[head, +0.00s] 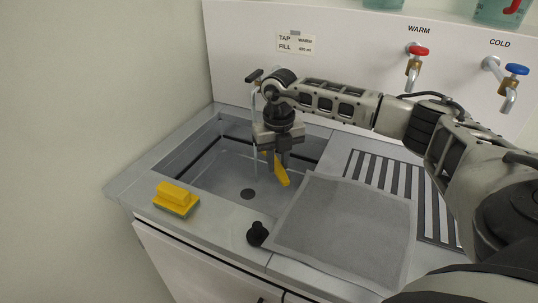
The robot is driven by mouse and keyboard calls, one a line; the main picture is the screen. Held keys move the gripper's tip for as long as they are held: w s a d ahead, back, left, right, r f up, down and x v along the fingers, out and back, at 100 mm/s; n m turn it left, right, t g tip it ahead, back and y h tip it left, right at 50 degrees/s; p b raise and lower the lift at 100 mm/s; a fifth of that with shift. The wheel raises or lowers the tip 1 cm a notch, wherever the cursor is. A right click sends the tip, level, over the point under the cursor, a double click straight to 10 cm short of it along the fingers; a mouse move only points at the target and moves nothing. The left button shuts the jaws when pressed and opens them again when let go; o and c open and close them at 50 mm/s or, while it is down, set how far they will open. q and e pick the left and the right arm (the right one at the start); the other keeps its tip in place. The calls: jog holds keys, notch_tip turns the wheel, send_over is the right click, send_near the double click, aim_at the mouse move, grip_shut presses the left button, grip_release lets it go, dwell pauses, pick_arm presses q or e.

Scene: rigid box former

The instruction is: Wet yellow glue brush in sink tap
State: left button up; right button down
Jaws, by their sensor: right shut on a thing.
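My right gripper (276,162) points down over the sink basin (222,178). It is shut on a yellow thing, the glue brush (282,174), whose lower end slants down to the right inside the basin opening. Its upper part is hidden by the fingers. The sink tap (255,76) stands at the back of the basin, with a dark handle and a thin pale vertical line below it, just left of the gripper. I cannot tell whether that line is pipe or water. My wrist hides part of the tap. My left gripper is not in view.
A yellow block with a green underside (176,196) sits on the sink's front left rim. A black knob (257,234) is on the front rim. A grey cloth or mat (345,225) covers the counter right of the basin, beside a slotted drainer (385,172). Warm (415,58) and cold (510,82) wall taps are behind.

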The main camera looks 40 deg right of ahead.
aim_at(289, 179)
jog(key=shift+a, duration=0.3)
jog(key=shift+d, duration=0.15)
jog(key=shift+d, duration=0.45)
jog(key=shift+a, duration=0.2)
jog(key=shift+a, duration=0.4)
jog(key=shift+s+p, duration=0.1)
jog(key=shift+p, duration=0.2)
jog(key=shift+s+a+r+p, duration=0.1)
jog(key=shift+s+p, duration=0.4)
jog(key=shift+s, duration=0.45)
jog(key=shift+s+a+p, duration=0.2)
jog(key=shift+s+p, duration=0.35)
jog(key=shift+s, duration=1.15)
jog(key=shift+s+a, duration=0.15)
jog(key=shift+s, duration=1.15)
